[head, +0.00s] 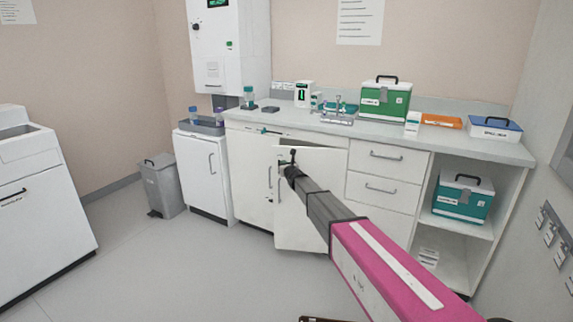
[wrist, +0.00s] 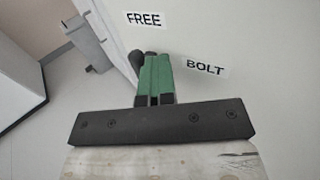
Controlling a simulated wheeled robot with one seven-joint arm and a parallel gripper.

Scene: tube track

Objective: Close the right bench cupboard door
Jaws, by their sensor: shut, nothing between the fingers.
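The right bench cupboard door (head: 296,228) is a white panel in the head view. It stands partly open, swung out from the bench front, with a bar handle (head: 278,190) near its left edge. My arm crosses in front of it and its end (head: 291,170) is at the door's upper left part. In the wrist view my gripper (wrist: 155,62) has green fingers pressed together with nothing between them. They are close to a white panel (wrist: 240,100) with labels reading FREE and BOLT, which appears to be this door. Whether they touch it I cannot tell.
The left cupboard door (head: 248,185) looks shut. Drawers (head: 383,190) and an open shelf with a teal case (head: 463,198) are to the right. A grey pedal bin (head: 161,185) and a white cabinet (head: 203,175) stand to the left. The floor (head: 190,265) in front is clear.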

